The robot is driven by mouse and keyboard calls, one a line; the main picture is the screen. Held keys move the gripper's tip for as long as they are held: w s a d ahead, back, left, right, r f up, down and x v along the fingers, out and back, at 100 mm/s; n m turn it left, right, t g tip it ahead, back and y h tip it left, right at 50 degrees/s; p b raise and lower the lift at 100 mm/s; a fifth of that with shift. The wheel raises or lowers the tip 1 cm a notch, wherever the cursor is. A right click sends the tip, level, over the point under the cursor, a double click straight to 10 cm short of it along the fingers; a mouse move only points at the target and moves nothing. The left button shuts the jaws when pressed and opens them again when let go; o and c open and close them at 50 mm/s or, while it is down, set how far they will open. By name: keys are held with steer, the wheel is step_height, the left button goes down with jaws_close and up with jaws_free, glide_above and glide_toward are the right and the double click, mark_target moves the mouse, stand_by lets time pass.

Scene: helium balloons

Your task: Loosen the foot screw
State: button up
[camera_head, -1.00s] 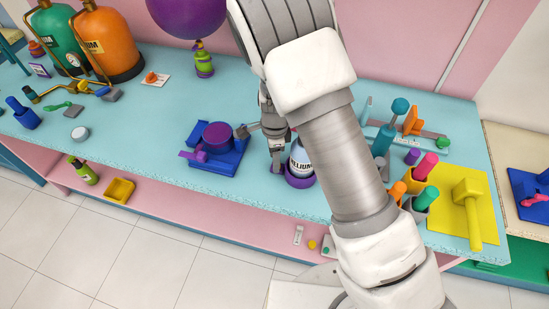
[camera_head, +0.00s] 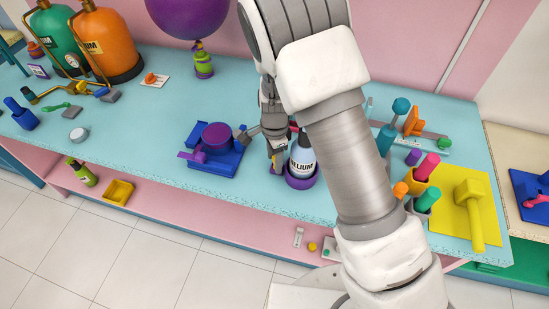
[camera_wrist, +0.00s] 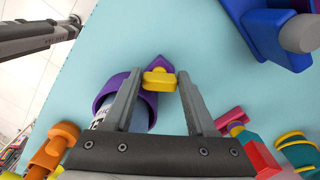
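The foot screw (camera_wrist: 159,80) shows in the wrist view as a small yellow knob at a pointed purple tab, beside the purple foot (camera_wrist: 147,108). In the head view this foot is a purple ring (camera_head: 301,183) around the base of a white bottle marked HELIUM (camera_head: 302,160). My gripper (camera_wrist: 160,76) is open, with one finger on each side of the yellow knob. Narrow gaps seem to show between the fingers and the knob. In the head view my gripper (camera_head: 276,168) points down just left of the bottle.
A blue base with a purple round part (camera_head: 216,136) stands close to the left of my gripper. Cups with coloured tools (camera_head: 424,199) and a yellow mat with a mallet (camera_head: 469,201) are to the right. The bench's front edge runs just before the foot.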

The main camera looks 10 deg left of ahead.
steer(key=o, duration=0.4)
steer(key=shift+c, duration=0.2)
step_height(320, 180, up, 18)
steer(key=shift+f, duration=0.25)
steer(key=shift+c, duration=0.2)
